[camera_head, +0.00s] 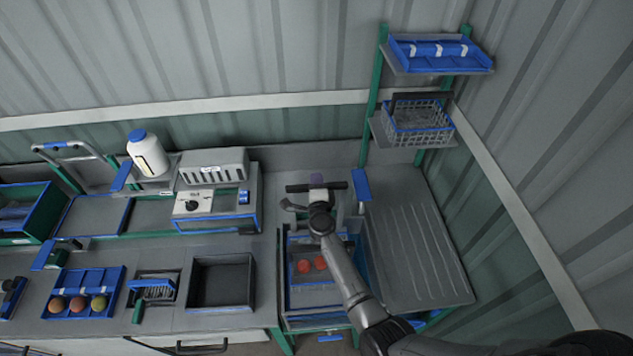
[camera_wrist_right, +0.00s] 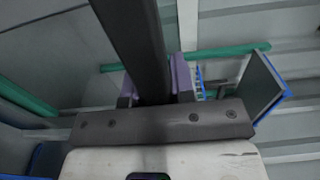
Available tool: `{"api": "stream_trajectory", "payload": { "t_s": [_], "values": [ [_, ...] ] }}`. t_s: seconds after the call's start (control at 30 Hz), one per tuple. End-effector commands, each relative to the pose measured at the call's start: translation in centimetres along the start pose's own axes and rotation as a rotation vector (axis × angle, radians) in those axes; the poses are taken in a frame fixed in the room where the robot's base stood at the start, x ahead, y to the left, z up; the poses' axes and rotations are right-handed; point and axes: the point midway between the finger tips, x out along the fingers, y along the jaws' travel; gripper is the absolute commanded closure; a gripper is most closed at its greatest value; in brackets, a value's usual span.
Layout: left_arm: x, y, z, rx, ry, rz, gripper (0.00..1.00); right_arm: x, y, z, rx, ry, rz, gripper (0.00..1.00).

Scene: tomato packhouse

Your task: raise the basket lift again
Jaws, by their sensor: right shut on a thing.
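The basket lift (camera_head: 287,290) stands in a gap between the left bench and the ribbed board. A blue-edged frame surrounds its well, and two red tomatoes (camera_head: 312,264) show low inside it. A dark horizontal handle bar (camera_head: 300,188) shows above the back of the lift. My right gripper (camera_head: 318,183) is shut on this bar from above the lift. In the right wrist view the dark bar (camera_wrist_right: 135,40) runs between the lilac finger pads. My arm hides part of the lift. My left gripper is not in view.
A ribbed grey draining board (camera_head: 415,245) lies right of the lift. Shelves on green posts hold a wire basket (camera_head: 418,122) and a blue tray (camera_head: 434,54). On the left bench are an empty dark tray (camera_head: 221,283), a dial machine (camera_head: 193,207) and a white bottle (camera_head: 147,153).

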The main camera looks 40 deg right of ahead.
Motion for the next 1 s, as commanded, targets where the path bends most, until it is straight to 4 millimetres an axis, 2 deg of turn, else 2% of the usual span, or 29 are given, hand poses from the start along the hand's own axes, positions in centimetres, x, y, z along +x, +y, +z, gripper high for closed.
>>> {"api": "stream_trajectory", "payload": {
  "t_s": [0.03,0.13,0.67,0.7,0.93,1.0],
  "values": [
    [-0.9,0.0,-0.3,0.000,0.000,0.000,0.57,0.0,-1.2,0.1,0.001,-0.001,-0.004,1.00],
    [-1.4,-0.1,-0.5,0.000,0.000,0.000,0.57,0.0,-1.7,0.1,0.000,-0.001,-0.004,1.00],
    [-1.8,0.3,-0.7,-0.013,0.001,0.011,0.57,0.1,-2.4,0.2,0.001,-0.001,-0.010,1.00],
    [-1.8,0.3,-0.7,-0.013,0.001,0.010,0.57,0.1,-2.4,0.2,0.001,-0.002,-0.010,0.74],
    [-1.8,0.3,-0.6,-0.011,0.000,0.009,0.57,0.1,-2.2,0.2,0.001,-0.001,-0.006,0.52],
    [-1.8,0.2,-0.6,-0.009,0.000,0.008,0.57,0.1,-2.1,0.1,0.001,-0.001,-0.005,0.51]
  ]
}}
